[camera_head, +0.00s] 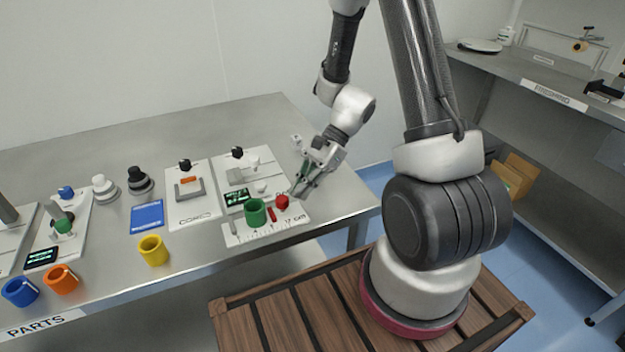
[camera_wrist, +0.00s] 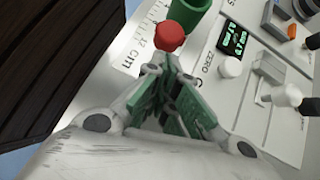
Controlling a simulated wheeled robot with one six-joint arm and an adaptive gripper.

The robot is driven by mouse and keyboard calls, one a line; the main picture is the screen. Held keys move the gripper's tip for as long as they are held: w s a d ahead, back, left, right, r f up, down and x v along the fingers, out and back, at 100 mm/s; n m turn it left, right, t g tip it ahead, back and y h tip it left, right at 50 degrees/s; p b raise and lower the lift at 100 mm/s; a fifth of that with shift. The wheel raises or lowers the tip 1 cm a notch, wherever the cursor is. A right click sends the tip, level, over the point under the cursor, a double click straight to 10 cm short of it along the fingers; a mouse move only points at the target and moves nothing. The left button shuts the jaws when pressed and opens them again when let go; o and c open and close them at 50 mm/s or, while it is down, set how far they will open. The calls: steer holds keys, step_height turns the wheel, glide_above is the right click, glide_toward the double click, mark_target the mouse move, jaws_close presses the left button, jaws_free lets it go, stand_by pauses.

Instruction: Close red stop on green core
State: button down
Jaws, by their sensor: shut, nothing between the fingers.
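The green core (camera_head: 256,213) is a hollow cylinder standing on the white measuring fixture (camera_head: 237,234) at the right end of the steel table. It also shows at the top edge of the wrist view (camera_wrist: 190,10). My gripper (camera_head: 299,193) is shut and empty, just right of the stop. Its fingertips (camera_wrist: 162,68) meet close to the stop.
The fixture has a ruler scale and a small display (camera_head: 237,198). Another white station (camera_head: 190,205) stands beside the fixture. The table's right edge is near my gripper.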

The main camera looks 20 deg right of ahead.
mark_target(279, 207)
steer(key=shift+a, duration=0.25)
steer(key=a, duration=0.3)
steer(key=shift+a, duration=0.3)
steer(key=shift+d, duration=0.1)
